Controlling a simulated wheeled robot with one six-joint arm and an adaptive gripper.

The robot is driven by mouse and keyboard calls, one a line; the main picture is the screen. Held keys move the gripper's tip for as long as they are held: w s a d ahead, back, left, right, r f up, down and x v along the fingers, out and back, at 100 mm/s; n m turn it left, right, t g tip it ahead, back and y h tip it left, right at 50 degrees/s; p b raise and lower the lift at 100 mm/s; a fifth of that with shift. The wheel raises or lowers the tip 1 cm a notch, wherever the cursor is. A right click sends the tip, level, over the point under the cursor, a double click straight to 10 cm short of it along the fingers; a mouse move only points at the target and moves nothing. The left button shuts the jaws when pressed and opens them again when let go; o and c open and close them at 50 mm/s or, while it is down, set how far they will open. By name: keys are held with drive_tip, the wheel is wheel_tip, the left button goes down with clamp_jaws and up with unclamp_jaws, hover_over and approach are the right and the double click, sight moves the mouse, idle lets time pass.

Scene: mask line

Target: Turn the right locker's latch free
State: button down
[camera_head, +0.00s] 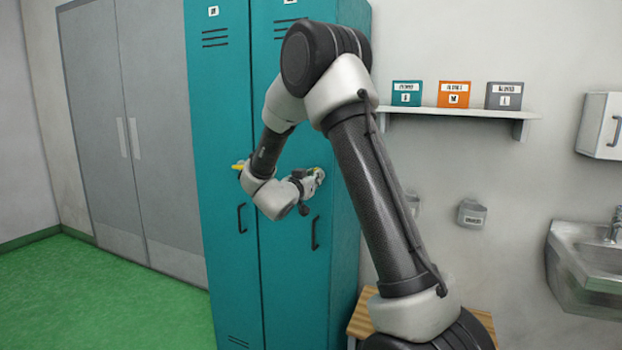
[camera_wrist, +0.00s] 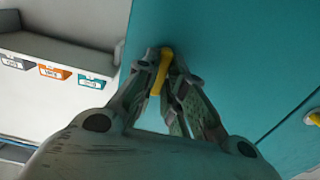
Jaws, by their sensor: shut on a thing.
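The right locker (camera_head: 295,265) is a tall teal door with a black handle (camera_head: 315,233). My gripper (camera_head: 314,178) is at the door front, above that handle. In the wrist view my gripper (camera_wrist: 167,66) is shut on the right locker's yellow latch (camera_wrist: 161,76), which stands between the two fingers and leans slightly. In the head view only a small bit of yellow shows at the fingertips, and the rest is hidden by my gripper. The left locker's yellow latch (camera_head: 239,165) sticks out on the left, and it also shows at the wrist view's right edge (camera_wrist: 315,118).
A wall shelf (camera_head: 450,111) with teal, orange and grey boxes is right of the lockers. A wooden bench (camera_head: 362,318) and a steel sink (camera_head: 590,265) stand on the right. Grey double doors (camera_head: 120,120) are at left. The green floor (camera_head: 90,300) in front is clear.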

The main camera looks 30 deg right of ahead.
drive_tip(key=shift+w+r, duration=0.1)
drive_tip(key=shift+r, duration=0.1)
drive_tip(key=c, duration=1.5)
unclamp_jaws()
drive_tip(key=shift+a, duration=0.1)
drive_tip(key=shift+f, duration=0.1)
drive_tip(key=v, duration=1.2)
